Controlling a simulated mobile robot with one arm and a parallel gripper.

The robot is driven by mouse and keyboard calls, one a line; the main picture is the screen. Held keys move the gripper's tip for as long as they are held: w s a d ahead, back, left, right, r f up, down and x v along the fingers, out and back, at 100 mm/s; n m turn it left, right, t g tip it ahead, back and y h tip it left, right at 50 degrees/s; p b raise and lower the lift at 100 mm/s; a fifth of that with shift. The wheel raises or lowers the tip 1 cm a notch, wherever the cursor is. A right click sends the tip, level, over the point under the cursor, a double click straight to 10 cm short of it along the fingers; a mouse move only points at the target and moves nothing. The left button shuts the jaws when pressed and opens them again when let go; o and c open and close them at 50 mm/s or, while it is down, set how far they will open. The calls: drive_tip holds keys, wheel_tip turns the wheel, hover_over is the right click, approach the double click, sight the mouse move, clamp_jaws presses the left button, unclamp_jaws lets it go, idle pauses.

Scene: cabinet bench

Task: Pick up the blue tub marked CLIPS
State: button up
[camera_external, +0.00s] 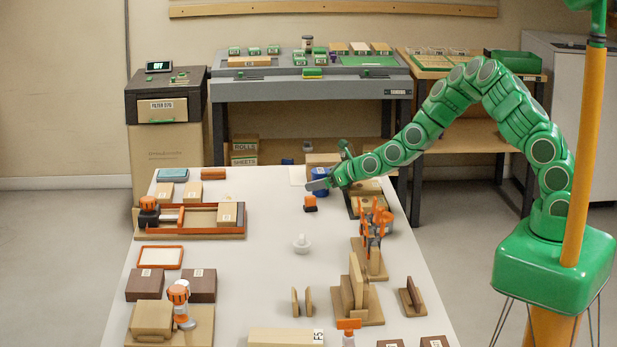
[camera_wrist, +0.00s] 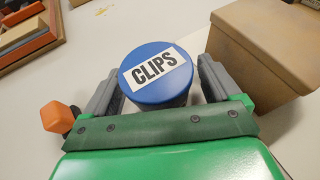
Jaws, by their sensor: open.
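The blue tub marked CLIPS (camera_wrist: 152,72) stands upright in the wrist view, its round lid and white label facing the camera. It lies between the two grey fingers of my gripper (camera_wrist: 158,88), which are open on either side of it. The lower part of the tub is hidden by the gripper. In the external view my gripper (camera_external: 325,185) is at the far end of the white table, and the tub (camera_external: 320,173) shows as a small blue patch beside it.
A cardboard box (camera_wrist: 265,45) stands close right of the gripper. An orange-topped object (camera_wrist: 60,115) is close left; one also shows below the gripper externally (camera_external: 310,203). A wooden tray (camera_wrist: 28,32) lies farther left. An orange clamp-like fixture (camera_external: 374,225) stands nearer the camera.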

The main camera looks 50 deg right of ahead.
drive_tip(key=c, duration=1.2)
drive_tip(key=shift+o, duration=0.2)
drive_tip(key=shift+r, duration=0.15)
